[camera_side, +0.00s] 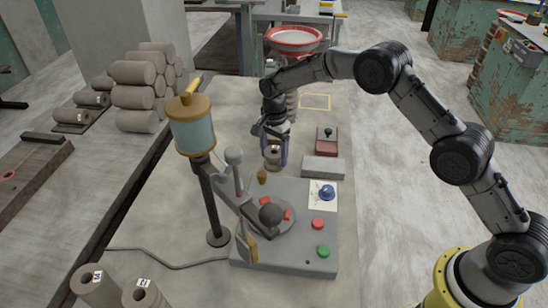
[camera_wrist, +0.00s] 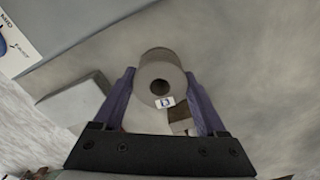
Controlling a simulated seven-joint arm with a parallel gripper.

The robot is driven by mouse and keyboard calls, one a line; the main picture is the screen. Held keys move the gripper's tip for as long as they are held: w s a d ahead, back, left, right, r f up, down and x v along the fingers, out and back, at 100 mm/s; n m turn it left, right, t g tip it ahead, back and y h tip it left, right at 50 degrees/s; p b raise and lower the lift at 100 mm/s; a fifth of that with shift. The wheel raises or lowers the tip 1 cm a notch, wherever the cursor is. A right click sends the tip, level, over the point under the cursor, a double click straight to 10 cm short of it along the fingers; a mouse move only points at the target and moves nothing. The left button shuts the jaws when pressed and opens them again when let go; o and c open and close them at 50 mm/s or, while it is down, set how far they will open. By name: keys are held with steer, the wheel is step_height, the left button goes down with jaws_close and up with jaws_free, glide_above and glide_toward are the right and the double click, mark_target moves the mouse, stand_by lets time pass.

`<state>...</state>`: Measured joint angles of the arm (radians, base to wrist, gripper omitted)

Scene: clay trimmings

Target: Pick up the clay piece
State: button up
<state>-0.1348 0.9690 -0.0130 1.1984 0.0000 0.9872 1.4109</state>
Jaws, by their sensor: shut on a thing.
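The clay piece (camera_side: 273,157) is a short grey-brown cylinder with a round hole in its end. In the wrist view the clay piece (camera_wrist: 161,62) sits between the two purple fingers and carries a small white label with a dark mark. My gripper (camera_side: 274,152) points down around it, behind the grey machine. In the wrist view my gripper (camera_wrist: 160,76) has a fingertip against each side of the piece. I cannot tell whether the piece touches the table or is just clear of it.
A grey machine (camera_side: 315,256) with buttons and a lamp-like post (camera_side: 210,195) stand in front. A grey block (camera_side: 323,168) and red box (camera_side: 326,142) lie to the right. Clay cylinders (camera_side: 134,96) are stacked at left. The table left of the post is mostly clear.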

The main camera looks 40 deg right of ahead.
steer(key=c, duration=0.5)
steer(key=shift+c, duration=0.5)
steer(key=shift+r, duration=0.15)
